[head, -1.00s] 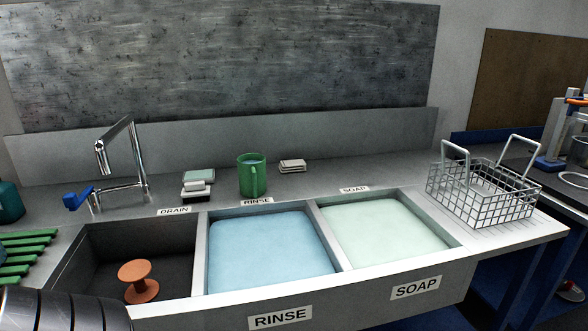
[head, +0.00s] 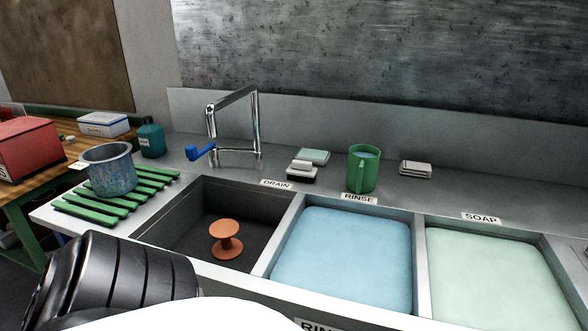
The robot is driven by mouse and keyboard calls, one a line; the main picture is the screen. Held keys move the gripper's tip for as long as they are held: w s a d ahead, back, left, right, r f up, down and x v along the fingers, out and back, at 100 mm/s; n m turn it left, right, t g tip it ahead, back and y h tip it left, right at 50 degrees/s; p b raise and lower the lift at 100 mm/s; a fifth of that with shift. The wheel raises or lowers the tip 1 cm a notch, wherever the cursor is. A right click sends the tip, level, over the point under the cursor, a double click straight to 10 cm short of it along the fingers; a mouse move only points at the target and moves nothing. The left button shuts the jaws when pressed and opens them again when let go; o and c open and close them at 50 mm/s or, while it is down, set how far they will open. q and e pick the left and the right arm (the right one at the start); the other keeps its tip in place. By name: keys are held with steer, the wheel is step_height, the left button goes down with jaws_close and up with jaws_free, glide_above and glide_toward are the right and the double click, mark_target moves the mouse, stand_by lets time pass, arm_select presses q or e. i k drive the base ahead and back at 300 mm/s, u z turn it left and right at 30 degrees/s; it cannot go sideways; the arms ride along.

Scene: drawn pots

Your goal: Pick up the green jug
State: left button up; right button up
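The green jug (head: 361,171) stands upright on the back ledge of the sink unit, behind the RINSE label. Its handle faces the front, and something pale blue shows inside its mouth. Neither gripper's fingers show in the head view. A dark ribbed part of my own arm and a white part of me fill the lower left, well apart from the jug.
The DRAIN basin (head: 195,222) holds an orange spool (head: 226,240). The blue RINSE basin (head: 345,255) and pale SOAP basin (head: 495,275) lie to its right. A faucet (head: 236,125), soap blocks (head: 303,171) and white stacked pieces (head: 415,169) flank the jug. A speckled pot (head: 109,172) stands on a green rack (head: 120,198).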

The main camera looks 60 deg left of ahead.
mark_target(363, 160)
steer(key=u, duration=2.3)
